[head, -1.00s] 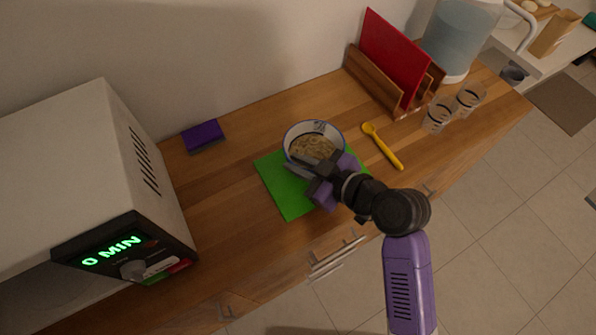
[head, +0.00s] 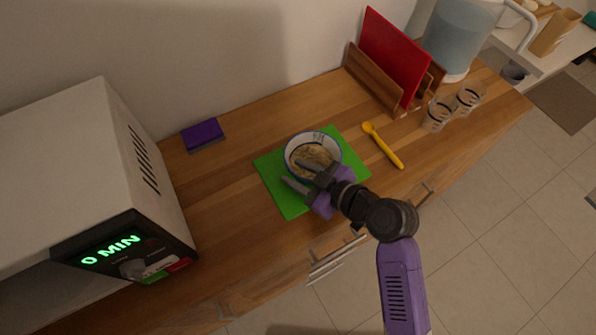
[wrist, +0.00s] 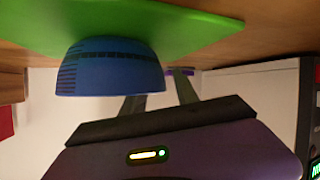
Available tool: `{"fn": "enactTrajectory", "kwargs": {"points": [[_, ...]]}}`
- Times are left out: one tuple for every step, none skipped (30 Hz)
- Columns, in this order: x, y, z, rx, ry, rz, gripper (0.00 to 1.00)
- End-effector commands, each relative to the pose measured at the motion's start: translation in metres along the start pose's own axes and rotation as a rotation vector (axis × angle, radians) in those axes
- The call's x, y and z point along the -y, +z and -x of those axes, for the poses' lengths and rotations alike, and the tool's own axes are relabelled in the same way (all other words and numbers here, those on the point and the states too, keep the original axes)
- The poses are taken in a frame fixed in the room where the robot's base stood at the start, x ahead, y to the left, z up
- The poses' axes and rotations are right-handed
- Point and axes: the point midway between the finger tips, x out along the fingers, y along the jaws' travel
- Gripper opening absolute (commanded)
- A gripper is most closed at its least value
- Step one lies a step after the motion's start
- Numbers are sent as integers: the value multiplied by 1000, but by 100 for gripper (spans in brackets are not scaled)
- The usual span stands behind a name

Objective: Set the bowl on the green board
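The bowl (head: 291,163), white with a blue pattern and with food inside, rests upright on the green board (head: 283,203), near its middle. The wrist view looks inverted. There the bowl (wrist: 105,68) is blue outside, with its base against the board (wrist: 195,25). My gripper (head: 296,175) is at the bowl's front-left rim in the head view, fingers apart. One finger reaches over the rim and the other is outside the wall. In the wrist view, my gripper (wrist: 160,97) also has its fingers spread, with one tip partly hidden by the bowl.
A microwave-like appliance (head: 90,180) stands at left. A purple sponge (head: 203,135) lies behind the board. A yellow spoon (head: 383,146) lies to its right. Two glasses (head: 437,115) and a rack with a red board (head: 392,58) stand farther right. The wooden counter is clear at front left.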

Motion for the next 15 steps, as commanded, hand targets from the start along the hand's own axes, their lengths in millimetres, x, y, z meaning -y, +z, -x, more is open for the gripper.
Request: {"fn": "enactTrajectory", "kwargs": {"points": [[0, 0, 0, 0, 0, 0, 36], [0, 0, 0, 0, 0, 0, 36], [0, 0, 0, 0, 0, 0, 36], [0, 0, 0, 0, 0, 0, 36], [0, 0, 0, 0, 0, 0, 36], [0, 0, 0, 0, 0, 0, 36], [0, 0, 0, 0, 0, 0, 36], [0, -1, 0, 0, 0, 0, 36], [0, -2, 1, 0, 0, 0, 36], [-1, -3, 1, 0, 0, 0, 36], [-1, -4, 2, 0, 0, 0, 36], [-1, -2, 5, 0, 1, -1, 36], [-1, -1, 9, 0, 2, -1, 36], [-1, -1, 13, -1, 3, -1, 36], [-1, 0, 20, -1, 3, -1, 36]]}}
